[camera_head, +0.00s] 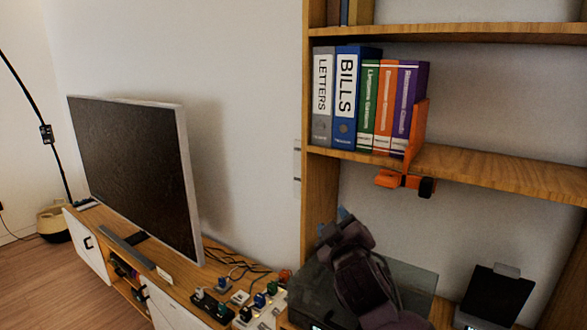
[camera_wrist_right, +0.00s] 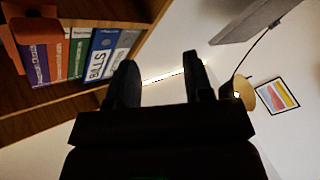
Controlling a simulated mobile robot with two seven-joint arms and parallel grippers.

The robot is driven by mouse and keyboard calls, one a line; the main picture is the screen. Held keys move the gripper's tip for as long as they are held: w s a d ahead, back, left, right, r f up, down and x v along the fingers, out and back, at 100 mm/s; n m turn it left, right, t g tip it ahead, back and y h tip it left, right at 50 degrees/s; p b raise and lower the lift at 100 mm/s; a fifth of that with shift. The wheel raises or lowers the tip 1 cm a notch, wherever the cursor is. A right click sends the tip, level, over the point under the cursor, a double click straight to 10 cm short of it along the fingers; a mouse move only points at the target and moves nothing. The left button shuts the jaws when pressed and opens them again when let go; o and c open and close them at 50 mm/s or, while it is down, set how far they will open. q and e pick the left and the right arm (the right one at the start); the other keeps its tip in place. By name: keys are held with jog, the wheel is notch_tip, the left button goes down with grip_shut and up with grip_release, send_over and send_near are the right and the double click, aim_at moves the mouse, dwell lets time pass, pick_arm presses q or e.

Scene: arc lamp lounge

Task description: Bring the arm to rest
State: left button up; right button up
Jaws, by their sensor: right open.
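My right gripper (camera_head: 333,222) is in front of the lower part of the bookshelf, below the shelf board with the binders. In the right wrist view its two dark fingers (camera_wrist_right: 160,82) stand apart with nothing between them. My right arm rises from the bottom of the head view and hides part of what is behind it. My left gripper is not in view.
Upright binders, including the blue BILLS binder (camera_head: 346,95), stand on the shelf board (camera_head: 480,172) against an orange bookend (camera_head: 416,130). A dark glass-topped device (camera_head: 405,280) sits close behind my right arm. A television (camera_head: 135,165) stands on the left cabinet.

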jog(key=s+d+f+m+g, duration=0.1)
jog(key=s+d+f+m, duration=0.2)
jog(key=s+d+f, duration=0.5)
jog(key=s+d+f+m+g+h, duration=0.15)
jog(key=s+f, duration=0.35)
jog(key=f, duration=0.7)
jog(key=s+d+f+m+g+y, duration=0.15)
jog(key=s+d+f+m, duration=0.35)
jog(key=f, duration=0.5)
jog(key=s+d+f+g+h, duration=0.1)
jog(key=s+d+f, duration=0.1)
jog(key=s, duration=0.4)
jog(key=s+d+f+g+h, duration=0.1)
jog(key=s+d+f, duration=0.1)
jog(key=s+f, duration=0.3)
jog(key=shift+s+d+f+g+b, duration=0.25)
jog(key=shift+s+g+b, duration=0.15)
jog(key=shift+s, duration=0.55)
jog(key=shift+n, duration=0.25)
